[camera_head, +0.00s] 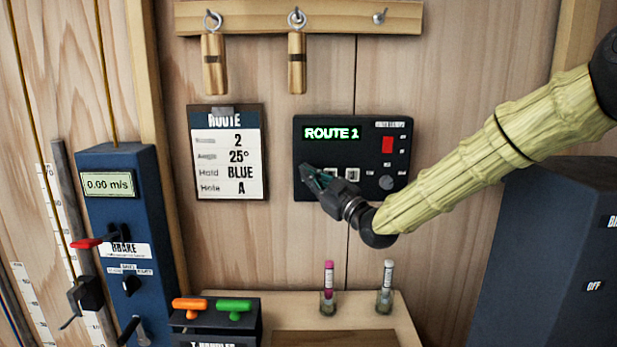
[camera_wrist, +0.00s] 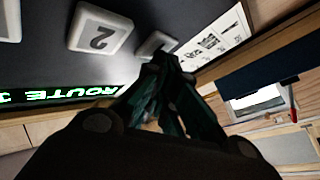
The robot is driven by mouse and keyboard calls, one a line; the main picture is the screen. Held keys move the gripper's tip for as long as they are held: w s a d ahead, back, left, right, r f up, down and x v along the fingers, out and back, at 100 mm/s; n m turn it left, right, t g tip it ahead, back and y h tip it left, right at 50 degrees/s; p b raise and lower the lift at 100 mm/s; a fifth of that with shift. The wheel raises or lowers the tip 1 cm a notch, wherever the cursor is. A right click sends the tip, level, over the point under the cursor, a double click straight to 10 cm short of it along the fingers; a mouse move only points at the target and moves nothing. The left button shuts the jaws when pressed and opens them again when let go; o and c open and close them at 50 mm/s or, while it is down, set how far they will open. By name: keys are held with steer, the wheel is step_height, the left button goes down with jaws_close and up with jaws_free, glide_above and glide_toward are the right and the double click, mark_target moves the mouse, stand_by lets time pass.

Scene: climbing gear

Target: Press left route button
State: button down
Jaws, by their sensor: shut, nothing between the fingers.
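The black control panel (camera_head: 345,150) hangs on the wooden wall with a green display (camera_head: 331,133) reading ROUTE and a digit hard to read. In the wrist view, upside down, a white button marked 2 (camera_wrist: 101,29) shows clearly. The left route button (camera_wrist: 153,45) is beside it, partly hidden by my fingertips. My gripper (camera_head: 308,171) is shut and empty, its tips at the left button's place on the panel's lower left. In the wrist view my gripper (camera_wrist: 165,60) overlaps that button; I cannot tell whether it touches. In the head view the left button is hidden.
A ROUTE card (camera_head: 228,180) hangs left of the panel, listing 2, 25°, BLUE and A. A red switch (camera_head: 387,144) and a knob (camera_head: 386,183) sit on the panel's right. A blue brake box (camera_head: 120,190) stands left. Two vials (camera_head: 328,290) stand below on a shelf.

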steer(key=shift+s, duration=0.15)
steer(key=shift+s+b, duration=0.4)
steer(key=shift+s, duration=0.25)
steer(key=shift+s+b, duration=0.85)
steer(key=shift+s, duration=1.65)
steer(key=shift+d+f, duration=0.1)
